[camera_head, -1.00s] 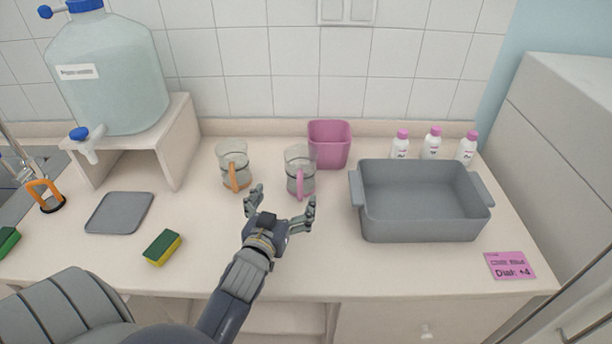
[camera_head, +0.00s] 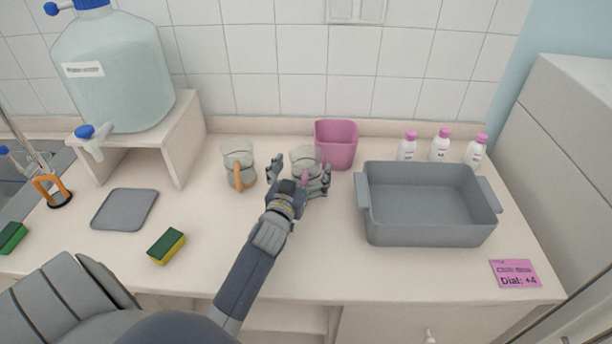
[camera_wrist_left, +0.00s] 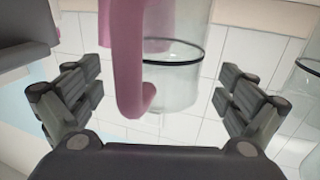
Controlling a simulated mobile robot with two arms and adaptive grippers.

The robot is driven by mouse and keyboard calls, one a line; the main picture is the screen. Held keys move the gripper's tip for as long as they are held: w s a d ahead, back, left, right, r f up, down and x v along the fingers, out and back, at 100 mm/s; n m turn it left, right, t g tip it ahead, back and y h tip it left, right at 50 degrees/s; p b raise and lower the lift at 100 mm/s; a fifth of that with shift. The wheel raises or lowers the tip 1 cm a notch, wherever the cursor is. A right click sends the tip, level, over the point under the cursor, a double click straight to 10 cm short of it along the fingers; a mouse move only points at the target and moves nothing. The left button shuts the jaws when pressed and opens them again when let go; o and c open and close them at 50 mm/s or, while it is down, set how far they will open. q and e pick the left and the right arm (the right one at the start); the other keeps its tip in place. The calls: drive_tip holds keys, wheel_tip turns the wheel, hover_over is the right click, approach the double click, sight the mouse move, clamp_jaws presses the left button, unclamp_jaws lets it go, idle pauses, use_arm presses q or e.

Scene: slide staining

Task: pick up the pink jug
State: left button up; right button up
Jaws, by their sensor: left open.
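The pink jug is a clear glass jug (camera_head: 306,156) with a pink handle, standing near the middle of the counter. My left gripper (camera_head: 299,180) is open in front of it, with its fingers spread to either side of the handle, and hides the jug's lower part. In the left wrist view, the pink handle (camera_wrist_left: 126,60) and the clear jug body (camera_wrist_left: 180,75) show between the two open fingers. I cannot tell whether the fingers touch the jug. My right gripper is not in view.
A clear jug with an orange handle (camera_head: 239,165) stands just left. A pink bin (camera_head: 336,145) is behind right, and a grey tub (camera_head: 430,225) is to the right. A sponge (camera_head: 166,246) and a grey mat (camera_head: 124,209) lie left.

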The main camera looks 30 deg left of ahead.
use_arm(q)
drive_tip(key=shift+x, duration=1.3)
drive_tip(key=shift+s, duration=0.1)
drive_tip(key=shift+c, duration=0.2)
drive_tip(key=c, duration=1.1)
